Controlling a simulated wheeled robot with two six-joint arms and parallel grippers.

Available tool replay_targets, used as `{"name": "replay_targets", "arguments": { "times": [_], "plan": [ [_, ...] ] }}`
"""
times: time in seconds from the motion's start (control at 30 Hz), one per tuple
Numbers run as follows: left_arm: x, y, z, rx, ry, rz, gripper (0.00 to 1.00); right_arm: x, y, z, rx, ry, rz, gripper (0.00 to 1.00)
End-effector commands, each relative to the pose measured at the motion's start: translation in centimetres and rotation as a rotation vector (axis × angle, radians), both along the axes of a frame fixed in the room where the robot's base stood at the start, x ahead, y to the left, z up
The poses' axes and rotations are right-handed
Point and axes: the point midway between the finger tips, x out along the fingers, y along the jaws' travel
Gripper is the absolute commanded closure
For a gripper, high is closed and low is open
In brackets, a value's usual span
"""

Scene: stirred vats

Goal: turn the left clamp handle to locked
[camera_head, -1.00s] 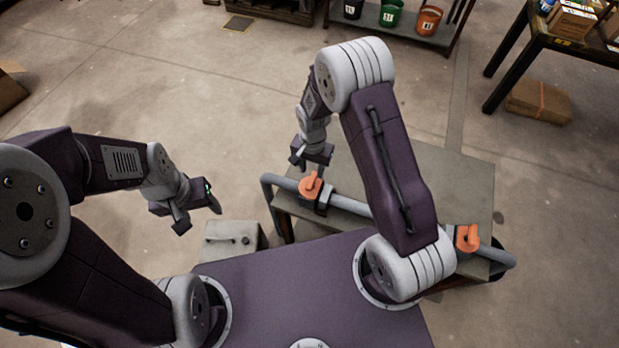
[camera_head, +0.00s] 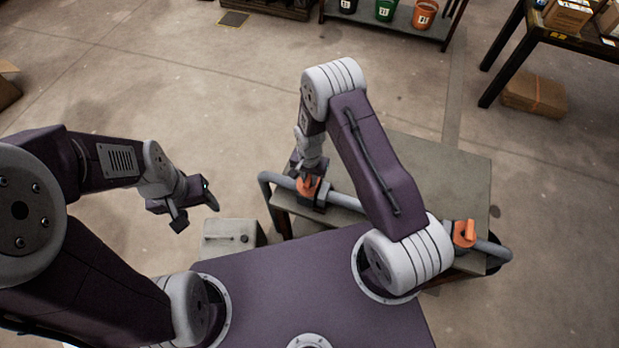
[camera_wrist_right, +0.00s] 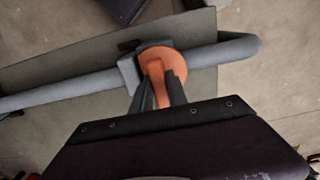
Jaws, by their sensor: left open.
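The left clamp handle (camera_head: 307,186) is an orange lever with a round head on a grey pipe (camera_head: 345,201). It also shows in the right wrist view (camera_wrist_right: 158,72), where its lever points toward my gripper. My right gripper (camera_head: 308,178) is down at this handle. In the wrist view my right gripper's fingers (camera_wrist_right: 160,88) stand on both sides of the lever, very close to it; whether they press on it I cannot tell. My left gripper (camera_head: 196,208) is open and empty, in the air left of the bench.
A second orange clamp handle (camera_head: 465,233) sits on the pipe at the right. The pipe runs along the near edge of a grey bench (camera_head: 450,170). A grey box (camera_head: 230,238) stands left of the bench.

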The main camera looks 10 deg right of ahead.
Motion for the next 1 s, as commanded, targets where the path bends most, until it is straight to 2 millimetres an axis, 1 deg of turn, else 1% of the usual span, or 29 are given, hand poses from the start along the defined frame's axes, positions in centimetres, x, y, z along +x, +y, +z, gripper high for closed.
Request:
{"name": "replay_targets", "arguments": {
  "times": [0.17,0.37,0.57,1.0],
  "plan": [
    [0.0,0.0,0.0,0.000,0.000,0.000,0.40,0.0,0.0,0.0,0.001,0.001,0.013,1.00],
    [0.0,0.0,-0.3,0.000,0.000,0.000,0.40,0.0,0.0,0.0,0.000,0.000,0.090,1.00],
    [0.0,0.0,-0.7,0.000,0.000,0.000,0.40,0.0,0.0,0.0,0.000,0.000,0.246,1.00],
    [0.0,0.0,-1.5,0.000,0.000,0.000,0.40,0.0,0.0,0.0,0.000,0.001,0.664,1.00]
  ]
}}
